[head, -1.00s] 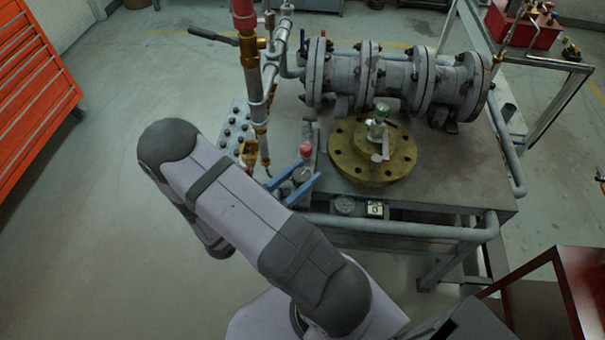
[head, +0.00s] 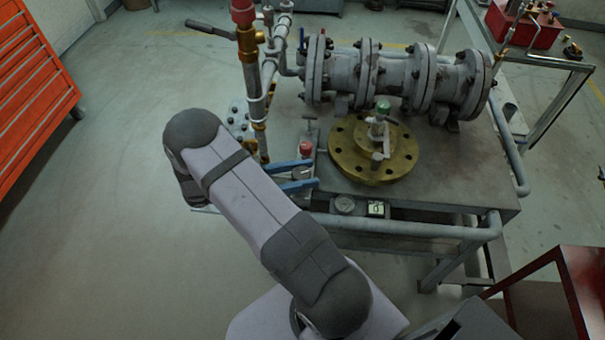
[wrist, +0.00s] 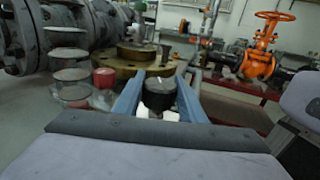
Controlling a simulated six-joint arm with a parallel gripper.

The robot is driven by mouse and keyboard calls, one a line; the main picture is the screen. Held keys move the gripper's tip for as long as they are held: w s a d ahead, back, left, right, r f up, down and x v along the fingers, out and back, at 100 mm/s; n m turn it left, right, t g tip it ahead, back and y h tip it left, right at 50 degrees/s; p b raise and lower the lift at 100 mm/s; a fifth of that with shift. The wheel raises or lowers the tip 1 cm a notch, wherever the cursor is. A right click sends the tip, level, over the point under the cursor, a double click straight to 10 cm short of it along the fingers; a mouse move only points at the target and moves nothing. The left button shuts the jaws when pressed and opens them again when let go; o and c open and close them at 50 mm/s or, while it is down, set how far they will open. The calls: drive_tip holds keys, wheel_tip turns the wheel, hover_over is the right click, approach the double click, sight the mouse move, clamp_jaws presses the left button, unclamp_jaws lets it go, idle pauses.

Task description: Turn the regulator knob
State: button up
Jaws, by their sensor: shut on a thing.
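The knob is a dark, round-topped cylinder (wrist: 160,94) between my gripper's two blue fingers in the wrist view. In the head view its grey-black top (head: 299,173) shows between the same fingers. My gripper (head: 313,172) is shut on this knob, with the fingers level and pointing right across the front left of the bench. It also shows in the wrist view (wrist: 160,76), with one finger on each side of the knob. The knob's lower part is hidden by the fingers and by my wrist.
A red knob (head: 306,148) stands close behind the fingers. A brass flange (head: 352,166) lies to the right, a vertical pipe (head: 250,75) rises at the left, and a large grey flanged pipe (head: 395,75) lies behind. A gauge (head: 344,205) sits at the bench front.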

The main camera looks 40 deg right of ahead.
idle(0.3)
drive_tip(key=o, duration=1.1)
drive_tip(key=shift+c, duration=0.2)
drive_tip(key=shift+b+v, duration=1.1)
drive_tip(key=shift+v, duration=2.55)
